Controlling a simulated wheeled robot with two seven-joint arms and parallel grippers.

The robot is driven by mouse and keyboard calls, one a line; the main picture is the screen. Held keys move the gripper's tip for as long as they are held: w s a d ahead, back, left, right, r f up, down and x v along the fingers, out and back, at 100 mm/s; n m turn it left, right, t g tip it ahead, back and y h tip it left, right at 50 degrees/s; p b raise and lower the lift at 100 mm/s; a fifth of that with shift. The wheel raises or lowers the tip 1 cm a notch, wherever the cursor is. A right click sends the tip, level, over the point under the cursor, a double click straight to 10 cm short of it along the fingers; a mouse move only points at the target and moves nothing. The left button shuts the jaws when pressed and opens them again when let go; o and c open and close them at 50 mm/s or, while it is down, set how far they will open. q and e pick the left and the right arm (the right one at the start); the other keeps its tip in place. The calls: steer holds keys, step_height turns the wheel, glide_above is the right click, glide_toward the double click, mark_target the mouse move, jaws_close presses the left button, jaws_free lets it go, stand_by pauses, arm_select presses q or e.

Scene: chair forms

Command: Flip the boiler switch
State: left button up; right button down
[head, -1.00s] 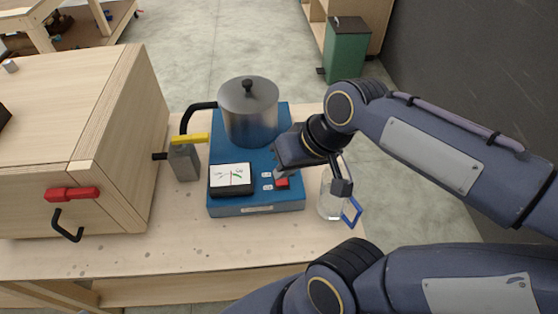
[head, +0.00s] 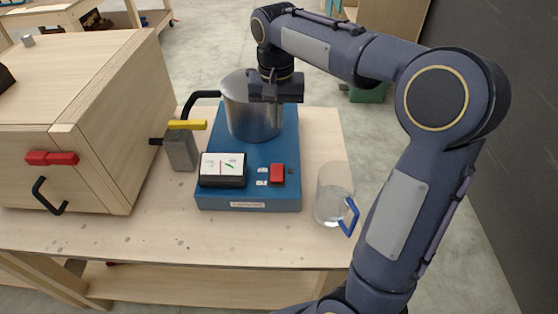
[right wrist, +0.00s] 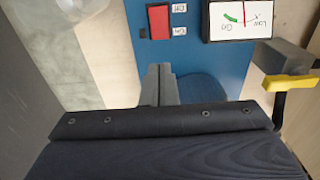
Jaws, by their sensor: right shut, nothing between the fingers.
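The boiler is a blue base (head: 250,193) with a metal pot (head: 240,118) on its rear half. The red switch (head: 277,173) sits at the front right of the base, beside two small white labels. It also shows in the right wrist view (right wrist: 158,22); which way it is set is hard to tell. A white gauge (head: 222,166) is left of the switch. My right gripper (head: 268,98) is above the base, in front of the pot's upper right part, apart from the switch. Its fingers (right wrist: 159,83) are shut and empty. My left gripper is out of view.
A clear jug (head: 333,195) with a blue handle stands right of the base. A grey block with a yellow lever (head: 187,125) stands left. A wooden box (head: 75,130) with a red handle fills the left side. The table front (head: 170,235) is clear.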

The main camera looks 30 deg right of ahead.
mark_target(277, 166)
step_height(277, 166, down, 14)
steer(key=shift+w, duration=0.15)
stand_by(0.5)
steer(key=shift+d+p, duration=0.15)
steer(key=shift+p, duration=0.2)
steer(key=shift+w+f+g, duration=0.1)
steer(key=shift+f+g, duration=0.15)
steer(key=shift+g, duration=0.05)
steer(key=shift+r, duration=0.15)
steer(key=shift+s+a+r, duration=0.25)
steer(key=shift+s+a, duration=0.2)
steer(key=shift+s, duration=0.2)
